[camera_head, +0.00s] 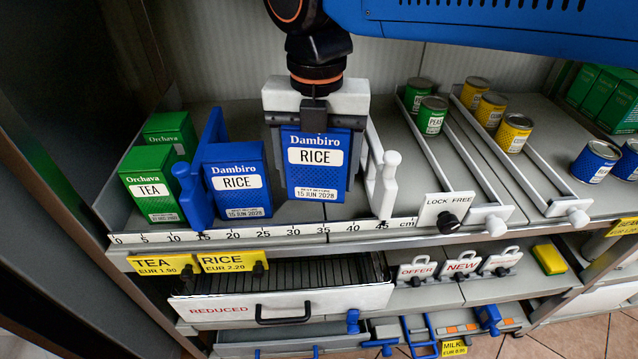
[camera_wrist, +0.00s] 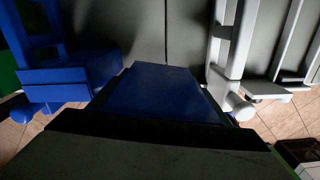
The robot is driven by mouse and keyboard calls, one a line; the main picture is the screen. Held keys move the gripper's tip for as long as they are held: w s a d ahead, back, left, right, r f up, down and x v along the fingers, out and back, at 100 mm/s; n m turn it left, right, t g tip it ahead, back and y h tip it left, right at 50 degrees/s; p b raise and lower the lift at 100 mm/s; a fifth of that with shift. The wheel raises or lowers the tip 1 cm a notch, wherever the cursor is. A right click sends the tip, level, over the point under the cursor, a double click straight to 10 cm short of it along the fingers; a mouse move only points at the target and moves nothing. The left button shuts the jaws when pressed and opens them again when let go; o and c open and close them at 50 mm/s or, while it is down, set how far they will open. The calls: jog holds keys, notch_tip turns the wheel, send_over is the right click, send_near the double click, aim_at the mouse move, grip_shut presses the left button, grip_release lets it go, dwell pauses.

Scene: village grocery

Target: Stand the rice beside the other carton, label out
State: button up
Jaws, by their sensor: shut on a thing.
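My gripper (camera_head: 317,110) is shut on a blue Dambiro rice carton (camera_head: 315,183), upright, its RICE label facing the front. In the wrist view the held carton (camera_wrist: 165,92) fills the middle below the jaws. The other rice carton (camera_head: 238,195) stands on the shelf to its left, label out, with a gap between the two. It also shows in the wrist view (camera_wrist: 75,75). I cannot tell whether the held carton's base touches the shelf.
A blue divider (camera_head: 190,192) separates rice from green tea cartons (camera_head: 150,187). A white divider (camera_head: 386,185) stands close right of the held carton. Cans (camera_head: 432,115) fill lanes further right. A centimetre strip (camera_head: 270,231) runs along the front edge, above the REDUCED drawer (camera_head: 285,305).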

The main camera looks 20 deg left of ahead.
jog(key=shift+w+a, duration=0.5)
jog(key=shift+w, duration=0.4)
jog(key=shift+w+f, duration=0.15)
jog(key=shift+f, duration=2.35)
jog(key=shift+f, duration=0.5)
jog(key=o, duration=1.3)
jog(key=shift+o, duration=0.2)
jog(key=shift+r, duration=0.1)
notch_tip(320, 180, up, 7)
jog(key=shift+r, duration=0.15)
